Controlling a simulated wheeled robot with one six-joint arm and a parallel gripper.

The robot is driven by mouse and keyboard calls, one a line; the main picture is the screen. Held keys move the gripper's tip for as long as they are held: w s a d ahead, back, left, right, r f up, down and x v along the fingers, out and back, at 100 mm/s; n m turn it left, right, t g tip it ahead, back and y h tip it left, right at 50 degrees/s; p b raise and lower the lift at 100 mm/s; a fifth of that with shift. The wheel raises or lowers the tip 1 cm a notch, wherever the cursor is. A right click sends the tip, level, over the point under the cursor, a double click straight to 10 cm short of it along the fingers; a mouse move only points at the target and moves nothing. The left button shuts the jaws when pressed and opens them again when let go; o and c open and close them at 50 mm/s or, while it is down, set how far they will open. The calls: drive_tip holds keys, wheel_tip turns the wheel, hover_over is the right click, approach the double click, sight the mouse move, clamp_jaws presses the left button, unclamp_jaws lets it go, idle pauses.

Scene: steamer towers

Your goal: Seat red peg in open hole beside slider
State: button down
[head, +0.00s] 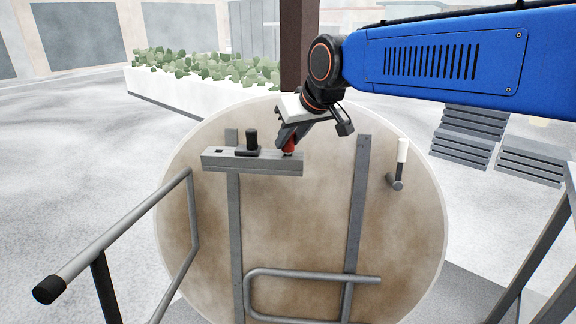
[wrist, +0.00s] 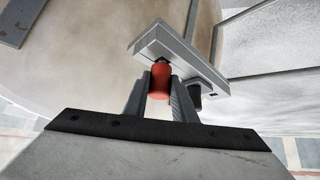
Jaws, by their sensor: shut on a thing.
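A grey bar (head: 252,168) is fixed across the round tan panel, with a dark open hole (head: 218,151) near its left end. A black slider with an upright knob (head: 251,141) sits on the bar right of that hole. My gripper (head: 287,137) is shut on the red peg (head: 289,145) over the bar's right end. In the wrist view the red peg (wrist: 160,85) stands between both fingers, its far end against the bar or very close to it. I cannot tell whether that end is inside a hole. The slider (wrist: 194,92) shows beside the right finger.
The bar is mounted on a grey upright; another upright (head: 356,210) stands to the right. A white-tipped handle (head: 402,152) sticks out farther right. A grey handrail (head: 130,230) with a black end cap stands at front left. A planter (head: 200,95) is behind.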

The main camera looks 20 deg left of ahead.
drive_tip(key=shift+f, duration=0.4)
idle(0.3)
drive_tip(key=c, duration=1.4)
unclamp_jaws()
drive_tip(key=v, duration=1.7)
drive_tip(key=shift+s+d+r, duration=0.1)
drive_tip(key=shift+s+d, duration=0.05)
drive_tip(key=shift+d, duration=0.05)
